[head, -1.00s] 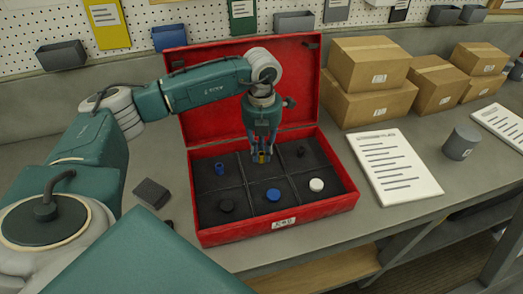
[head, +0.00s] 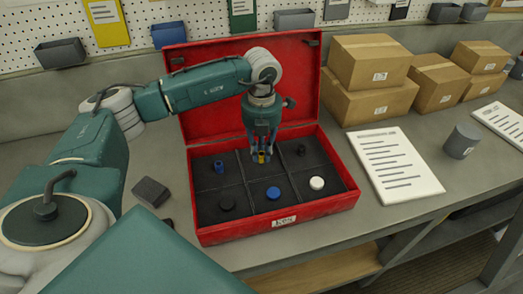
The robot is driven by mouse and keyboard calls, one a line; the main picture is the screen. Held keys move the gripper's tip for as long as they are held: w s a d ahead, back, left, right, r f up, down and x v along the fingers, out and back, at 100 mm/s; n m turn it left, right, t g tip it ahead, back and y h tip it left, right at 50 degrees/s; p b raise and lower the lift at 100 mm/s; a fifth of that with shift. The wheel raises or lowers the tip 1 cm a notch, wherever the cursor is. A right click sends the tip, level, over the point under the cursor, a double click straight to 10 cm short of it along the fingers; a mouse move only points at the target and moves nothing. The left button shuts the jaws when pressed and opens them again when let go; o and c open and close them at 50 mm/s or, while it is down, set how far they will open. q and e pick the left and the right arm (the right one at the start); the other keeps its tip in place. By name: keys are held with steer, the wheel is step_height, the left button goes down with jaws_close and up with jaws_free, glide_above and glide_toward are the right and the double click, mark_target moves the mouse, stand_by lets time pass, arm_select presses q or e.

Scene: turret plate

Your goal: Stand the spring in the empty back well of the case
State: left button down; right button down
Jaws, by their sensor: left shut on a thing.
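The red case (head: 345,203) stands open on the bench, its lid (head: 205,95) raised behind it. Its dark tray has a back and a front row of three wells. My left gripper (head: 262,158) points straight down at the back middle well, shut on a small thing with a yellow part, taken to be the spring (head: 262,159). The fingers hide most of it, and I cannot tell whether it touches the well floor. The back left well holds a blue piece (head: 219,167), the back right a small black piece (head: 301,150). My right gripper is not in view.
The front wells hold a black (head: 227,203), a blue (head: 273,193) and a white round piece (head: 317,183). A dark block (head: 151,192) lies left of the case. A paper sheet (head: 395,165), grey cylinder (head: 462,141) and cardboard boxes (head: 370,65) stand right.

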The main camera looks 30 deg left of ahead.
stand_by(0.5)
arm_select(q)
steer(key=shift+f+b, duration=0.3)
steer(key=shift+b, duration=0.05)
steer(key=c, duration=1.5)
jaws_free()
steer(key=shift+c, duration=0.2)
step_height(320, 180, up, 12)
steer(key=shift+r, duration=0.15)
